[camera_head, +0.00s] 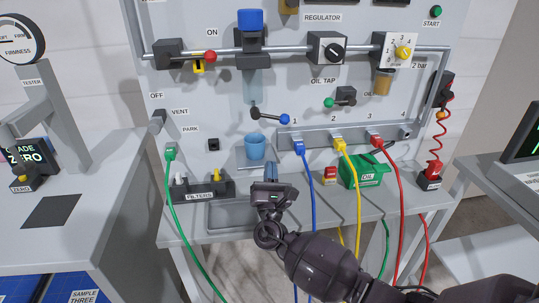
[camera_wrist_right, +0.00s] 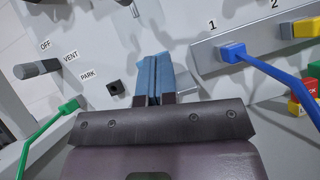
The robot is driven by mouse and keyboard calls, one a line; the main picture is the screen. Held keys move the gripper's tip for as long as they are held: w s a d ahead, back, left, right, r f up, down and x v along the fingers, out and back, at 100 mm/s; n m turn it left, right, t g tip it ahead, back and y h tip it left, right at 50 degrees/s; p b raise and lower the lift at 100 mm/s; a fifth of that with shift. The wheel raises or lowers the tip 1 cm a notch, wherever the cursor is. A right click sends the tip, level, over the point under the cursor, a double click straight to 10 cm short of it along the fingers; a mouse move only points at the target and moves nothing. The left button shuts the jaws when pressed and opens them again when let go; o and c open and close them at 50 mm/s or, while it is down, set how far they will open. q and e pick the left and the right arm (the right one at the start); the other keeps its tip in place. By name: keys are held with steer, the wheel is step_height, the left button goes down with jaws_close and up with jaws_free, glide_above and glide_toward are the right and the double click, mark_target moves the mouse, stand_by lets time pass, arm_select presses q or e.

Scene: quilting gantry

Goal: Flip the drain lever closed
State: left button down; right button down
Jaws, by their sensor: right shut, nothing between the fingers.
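The drain lever (camera_head: 270,117) is a thin dark lever with a blue ball knob (camera_head: 285,119), on the panel below the clear bowl (camera_head: 253,86). It points right, nearly level, its knob slightly lower than its pivot. My right gripper (camera_head: 271,168) is below the lever and apart from it, in front of the panel's lower part. Its blue fingers are together and empty; they also show in the right wrist view (camera_wrist_right: 152,80). The lever is not seen in the right wrist view. My left gripper is not in view.
A blue cup (camera_head: 254,147) stands just behind and above my fingers. A socket strip (camera_head: 315,133) with blue, yellow and red plugs is to the right. Their hanging cables run close beside my right arm.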

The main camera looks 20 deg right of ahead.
steer(key=shift+v, duration=1.2)
steer(key=shift+a, duration=0.1)
